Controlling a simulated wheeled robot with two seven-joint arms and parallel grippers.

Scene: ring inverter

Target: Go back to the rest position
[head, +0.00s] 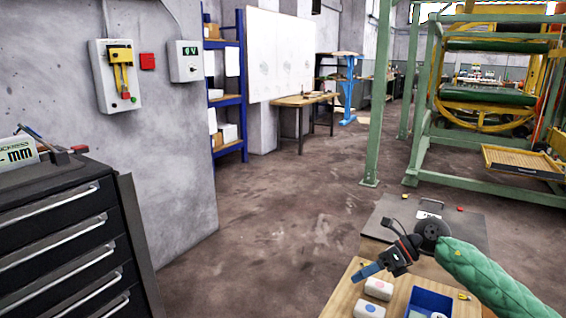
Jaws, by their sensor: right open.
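My right gripper (394,260) is at the lower right, at the end of my green padded arm. It is open, and I see nothing held between its fingers. It appears over the far part of a light wooden table (346,292), with a dark-topped stand behind it. A blue piece shows at its left side; I cannot tell whether it belongs to the gripper. My left gripper is not in view.
On the table are two white blocks, one pink-marked (378,288) and one blue-marked (368,311), and a blue bin (428,302). A dark drawer cabinet (62,235) stands left. A green frame (425,110) stands at right. The middle floor is clear.

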